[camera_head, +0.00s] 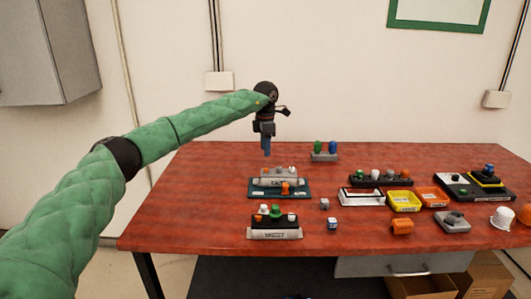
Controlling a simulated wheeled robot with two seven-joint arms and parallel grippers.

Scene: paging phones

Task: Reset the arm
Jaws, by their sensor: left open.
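My left arm, in a green padded sleeve, reaches in from the left. My left gripper (267,148) points down over the back left part of the red-brown table (190,205). It is open, with nothing seen in it. The fingertips are small here, and I cannot tell how far above the table they are. My right gripper is not in view.
A teal tray device (258,194) and a black-and-white button box (275,234) stand before the gripper. Yellow (405,207) and orange trays (434,203) lie right. The table's left end is clear.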

